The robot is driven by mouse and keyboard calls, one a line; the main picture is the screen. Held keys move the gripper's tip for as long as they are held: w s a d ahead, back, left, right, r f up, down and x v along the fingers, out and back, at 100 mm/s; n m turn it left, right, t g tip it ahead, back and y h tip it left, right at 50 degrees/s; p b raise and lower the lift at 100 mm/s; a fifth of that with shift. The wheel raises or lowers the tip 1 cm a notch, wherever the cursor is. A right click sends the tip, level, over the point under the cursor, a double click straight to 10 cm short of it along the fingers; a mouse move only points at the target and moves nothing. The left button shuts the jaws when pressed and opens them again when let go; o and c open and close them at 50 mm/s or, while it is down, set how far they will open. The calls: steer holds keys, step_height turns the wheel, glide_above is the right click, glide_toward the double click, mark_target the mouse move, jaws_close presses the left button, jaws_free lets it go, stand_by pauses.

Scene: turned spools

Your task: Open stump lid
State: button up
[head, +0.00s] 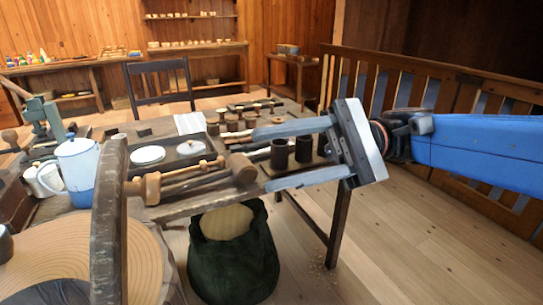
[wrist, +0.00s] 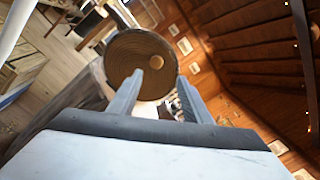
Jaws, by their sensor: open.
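The stump (head: 140,268) is at the bottom left of the head view, with a pale ringed top and a dark round area at the picture's bottom edge. Its lid (head: 109,225) stands upright there, seen almost edge-on, with a pale wooden knob (head: 152,188) pointing right. In the wrist view the lid (wrist: 128,52) shows as a brown ringed disc facing me, its knob (wrist: 155,59) right of centre. My gripper (head: 262,160) is open and empty, right of the lid and apart from it. In the wrist view the fingertips (wrist: 160,76) flank the lid's lower part.
A workbench behind the stump holds a blue-and-white pot (head: 78,170), a mallet (head: 241,168), a tray with white discs (head: 147,155) and dark cups (head: 279,153). A dark green sack (head: 232,265) stands on the floor. The floor at right is clear before a wooden railing (head: 430,90).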

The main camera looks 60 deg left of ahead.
steer(key=shift+w, duration=0.1)
jaws_close()
step_height(320, 180, down, 4)
steer(key=w+d+m+g+y, duration=0.1)
steer(key=m+g, duration=0.1)
steer(key=m, duration=0.7)
steer(key=x, duration=1.3)
steer(key=shift+s, duration=0.2)
